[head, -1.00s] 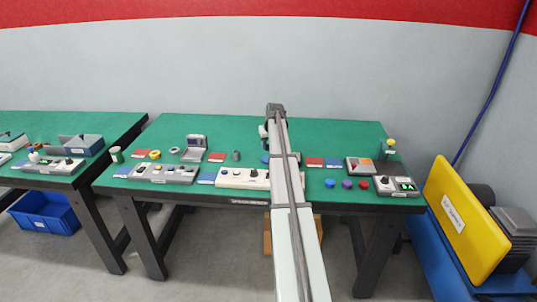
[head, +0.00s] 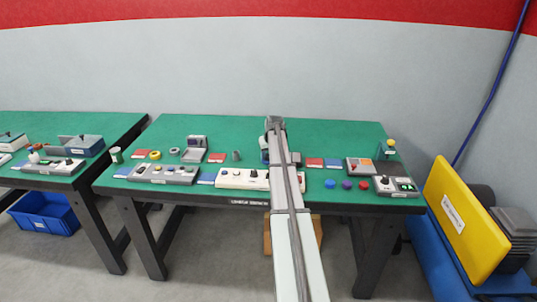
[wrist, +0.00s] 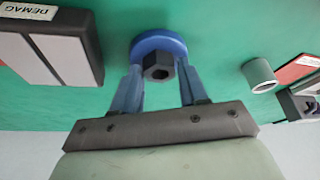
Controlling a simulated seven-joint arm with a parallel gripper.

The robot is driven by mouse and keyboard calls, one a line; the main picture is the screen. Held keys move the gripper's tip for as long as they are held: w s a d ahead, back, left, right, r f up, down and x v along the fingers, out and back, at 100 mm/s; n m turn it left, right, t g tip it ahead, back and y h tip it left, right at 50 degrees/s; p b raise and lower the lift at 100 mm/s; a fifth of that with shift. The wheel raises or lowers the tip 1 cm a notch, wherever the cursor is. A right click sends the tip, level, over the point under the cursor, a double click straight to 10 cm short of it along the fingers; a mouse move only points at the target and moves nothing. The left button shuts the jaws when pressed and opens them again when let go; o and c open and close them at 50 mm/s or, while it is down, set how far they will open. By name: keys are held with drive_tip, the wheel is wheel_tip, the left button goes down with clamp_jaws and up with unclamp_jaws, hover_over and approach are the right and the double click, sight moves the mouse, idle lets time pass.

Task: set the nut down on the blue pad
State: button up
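The nut (wrist: 158,67) is dark and six-sided, and in the wrist view it sits over the round blue pad (wrist: 151,43), with its hole facing the camera. My gripper (wrist: 159,68) has its two blue-grey fingers on either side of the nut. A narrow gap shows beside the nut on each side, so the fingers look open. Whether the nut's underside touches the pad is hidden. In the head view my arm hides the nut and the fingers.
A dark-framed box with light panels (wrist: 55,57) stands close on the left in the wrist view. A grey hollow cylinder (wrist: 259,76) stands on the right. A control box (head: 243,179) lies near the table's front edge. The green table (head: 340,133) is clear toward its back right.

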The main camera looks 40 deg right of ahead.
drive_tip(key=shift+o, duration=1.4)
drive_tip(key=v, duration=1.2)
drive_tip(key=shift+r, duration=0.15)
